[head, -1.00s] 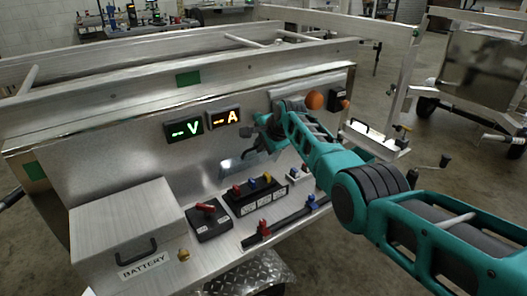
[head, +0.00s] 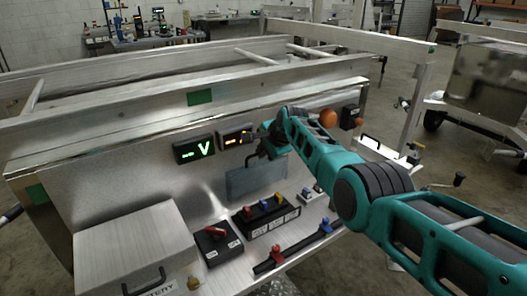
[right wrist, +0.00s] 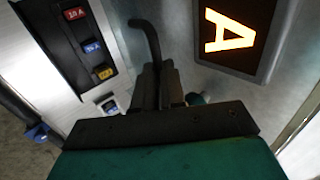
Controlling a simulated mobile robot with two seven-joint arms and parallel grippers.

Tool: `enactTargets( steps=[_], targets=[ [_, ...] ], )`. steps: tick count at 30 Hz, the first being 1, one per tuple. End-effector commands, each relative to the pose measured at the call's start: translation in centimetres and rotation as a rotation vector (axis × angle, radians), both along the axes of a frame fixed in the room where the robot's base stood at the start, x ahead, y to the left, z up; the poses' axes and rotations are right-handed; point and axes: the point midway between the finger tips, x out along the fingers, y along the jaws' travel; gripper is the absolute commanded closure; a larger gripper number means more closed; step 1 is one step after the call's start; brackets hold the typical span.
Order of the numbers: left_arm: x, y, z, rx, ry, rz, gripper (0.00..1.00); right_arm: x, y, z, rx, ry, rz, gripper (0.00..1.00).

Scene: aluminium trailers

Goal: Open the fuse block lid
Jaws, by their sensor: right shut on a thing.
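The fuse block (head: 266,220) is a black block with red, blue and yellow parts on top, on the silver shelf in the head view. Its coloured labels show at upper left in the right wrist view (right wrist: 92,46). A bluish see-through panel, which looks like its lid (head: 255,180), stands raised behind the block against the metal wall. My right gripper (head: 264,150) is at the panel's top edge. In the right wrist view my right gripper (right wrist: 158,82) is shut on a thin, bent black handle (right wrist: 147,35). My left gripper is not in view.
The V display (head: 194,149) and the A display (head: 234,136) are on the wall close to my right gripper. A red-handled switch (head: 215,240), a battery box (head: 130,245) and a black bar with red and blue ends (head: 295,248) are on the shelf.

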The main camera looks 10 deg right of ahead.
Motion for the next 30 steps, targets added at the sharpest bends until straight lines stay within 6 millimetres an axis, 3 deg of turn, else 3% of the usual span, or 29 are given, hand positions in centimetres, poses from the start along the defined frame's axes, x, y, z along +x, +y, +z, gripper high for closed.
enactTargets(
  steps=[4,5,13,23,30],
  targets=[
    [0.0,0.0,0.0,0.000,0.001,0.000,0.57,0.1,0.1,0.2,-0.002,-0.005,0.004,1.00],
    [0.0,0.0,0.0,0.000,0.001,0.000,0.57,0.1,0.1,0.2,-0.002,-0.005,0.004,0.89],
    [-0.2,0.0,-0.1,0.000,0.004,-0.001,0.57,0.1,0.0,0.1,-0.001,-0.003,0.002,0.64],
    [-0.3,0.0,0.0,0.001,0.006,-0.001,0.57,0.0,0.0,0.3,-0.001,-0.002,0.000,0.64],
    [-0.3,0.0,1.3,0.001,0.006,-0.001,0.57,-0.7,-0.3,1.4,0.000,-0.002,0.001,0.64]
  ],
)
